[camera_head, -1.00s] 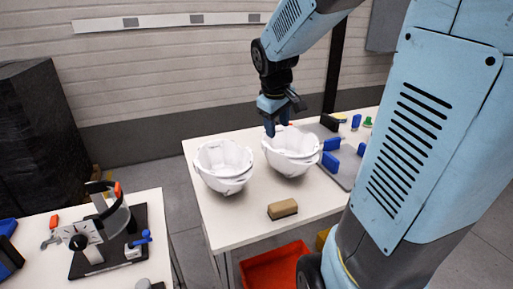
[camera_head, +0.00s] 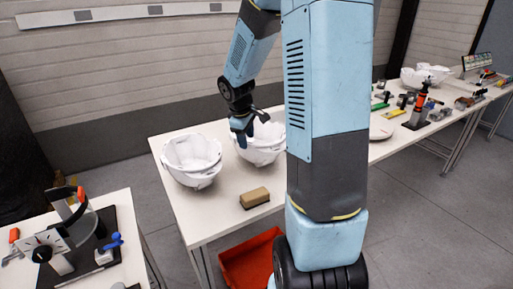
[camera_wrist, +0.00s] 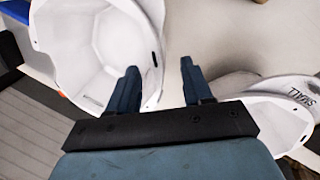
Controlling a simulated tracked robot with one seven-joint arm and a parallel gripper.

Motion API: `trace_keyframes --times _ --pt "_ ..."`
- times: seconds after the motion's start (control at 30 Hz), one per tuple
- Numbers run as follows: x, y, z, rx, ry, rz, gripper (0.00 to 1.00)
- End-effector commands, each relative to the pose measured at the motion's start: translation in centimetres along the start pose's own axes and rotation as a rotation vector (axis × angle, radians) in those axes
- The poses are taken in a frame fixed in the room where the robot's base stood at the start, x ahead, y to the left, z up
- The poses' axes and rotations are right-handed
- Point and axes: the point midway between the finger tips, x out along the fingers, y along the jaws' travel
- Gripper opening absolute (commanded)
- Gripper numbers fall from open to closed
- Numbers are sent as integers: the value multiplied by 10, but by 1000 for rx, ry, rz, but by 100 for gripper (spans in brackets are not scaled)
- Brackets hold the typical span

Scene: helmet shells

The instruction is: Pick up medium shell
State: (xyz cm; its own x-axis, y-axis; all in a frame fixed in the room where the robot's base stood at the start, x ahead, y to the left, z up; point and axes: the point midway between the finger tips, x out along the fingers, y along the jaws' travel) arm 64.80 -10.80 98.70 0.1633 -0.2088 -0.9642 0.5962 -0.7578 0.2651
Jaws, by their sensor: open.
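Two white helmet shells stand open side up on the near table. The right shell (camera_head: 262,150) is partly hidden by my arm; in the wrist view it fills the upper left (camera_wrist: 95,45). No size label is readable on it. The left shell (camera_head: 192,162) appears in the wrist view at the right (camera_wrist: 275,120), with "SMALL" printed on it. My gripper (camera_head: 241,138) is open, pointing down at the right shell's near-left rim. In the wrist view one finger overlaps the shell's inside and the other is outside its rim (camera_wrist: 160,85). Contact cannot be told.
A tan and dark block (camera_head: 255,198) lies at the table's front, above a red bin (camera_head: 250,262) on the floor. A side table with a clamp fixture (camera_head: 75,235) stands at left. More white shells (camera_head: 425,76) and tools stand on the far right table.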

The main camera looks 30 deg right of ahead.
Motion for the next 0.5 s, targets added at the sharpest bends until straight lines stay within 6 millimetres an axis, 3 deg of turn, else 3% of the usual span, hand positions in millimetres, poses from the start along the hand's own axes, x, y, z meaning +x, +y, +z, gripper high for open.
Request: trace_keyframes --times 0.5 --pt "44 0 0 -2 -2 -3 50"
